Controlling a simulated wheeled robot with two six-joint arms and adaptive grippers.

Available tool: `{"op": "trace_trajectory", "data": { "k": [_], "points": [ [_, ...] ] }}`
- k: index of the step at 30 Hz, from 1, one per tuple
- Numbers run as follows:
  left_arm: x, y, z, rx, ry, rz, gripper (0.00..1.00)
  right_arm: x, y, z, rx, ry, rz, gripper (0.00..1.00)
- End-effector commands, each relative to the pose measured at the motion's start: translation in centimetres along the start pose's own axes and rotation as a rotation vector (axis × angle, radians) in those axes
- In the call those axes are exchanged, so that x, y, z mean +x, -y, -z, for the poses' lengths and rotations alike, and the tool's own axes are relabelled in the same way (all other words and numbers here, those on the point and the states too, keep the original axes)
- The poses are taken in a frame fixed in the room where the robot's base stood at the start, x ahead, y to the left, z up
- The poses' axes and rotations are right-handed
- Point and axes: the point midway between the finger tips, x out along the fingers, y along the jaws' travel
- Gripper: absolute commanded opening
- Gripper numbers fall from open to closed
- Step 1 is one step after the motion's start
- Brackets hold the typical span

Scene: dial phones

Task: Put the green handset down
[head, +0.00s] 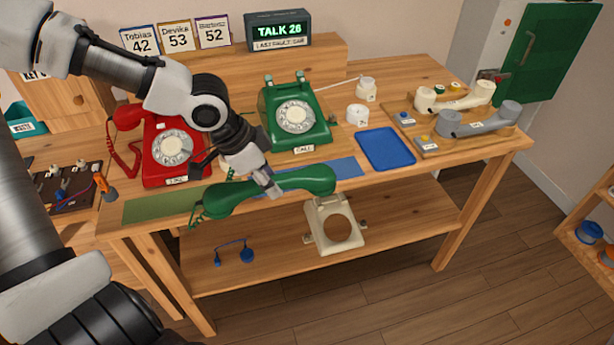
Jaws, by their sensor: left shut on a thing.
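The green handset (310,178) is held level above the front edge of the table by my left gripper (268,190), which is shut on its middle. Its left end tilts slightly lower, and a coiled green cord hangs there. The green dial phone (294,117) stands on the table behind it, with its cradle prongs bare. A green mat (160,205) lies at the front left of the table, and a blue mat (345,168) lies partly hidden behind the handset. My right gripper does not show.
A red dial phone (170,146) stands left of the green phone. A blue tray (385,149) lies to the right. Cream (455,98) and grey (480,120) handsets rest on a wooden board at the right.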

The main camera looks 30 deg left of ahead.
Motion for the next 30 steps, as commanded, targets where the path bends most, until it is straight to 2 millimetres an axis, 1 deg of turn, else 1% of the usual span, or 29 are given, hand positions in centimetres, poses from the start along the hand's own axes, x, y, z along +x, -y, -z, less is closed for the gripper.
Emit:
{"op": "trace_trajectory", "data": {
  "k": [1,2,4,6,9,15,21,26,28,30],
  "points": [
    [0.0,0.9,0.8,-0.001,0.014,0.002,0.0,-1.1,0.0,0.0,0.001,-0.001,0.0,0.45],
    [0.2,1.4,1.3,0.0,0.013,0.004,0.0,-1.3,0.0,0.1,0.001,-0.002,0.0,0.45],
    [0.5,2.3,2.4,-0.002,0.013,0.0,0.0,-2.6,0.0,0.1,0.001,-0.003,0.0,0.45],
    [1.1,3.5,3.5,0.0,0.011,0.003,0.0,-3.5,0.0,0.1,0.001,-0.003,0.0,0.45],
    [2.0,4.9,4.8,0.0,0.009,0.004,0.0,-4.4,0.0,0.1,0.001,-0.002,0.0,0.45],
    [3.9,7.2,6.8,-0.001,0.006,0.006,0.0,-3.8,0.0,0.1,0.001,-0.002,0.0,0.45],
    [4.7,8.5,8.1,0.001,0.004,0.003,0.0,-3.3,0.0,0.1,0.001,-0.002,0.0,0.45],
    [7.4,8.4,7.0,-0.001,0.005,-0.001,0.0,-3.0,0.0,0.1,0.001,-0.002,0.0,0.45],
    [7.8,8.4,6.8,0.0,0.003,0.0,0.0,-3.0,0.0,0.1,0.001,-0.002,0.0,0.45],
    [7.8,8.4,6.8,0.0,0.002,0.001,0.0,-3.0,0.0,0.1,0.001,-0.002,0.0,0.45]
  ]
}}
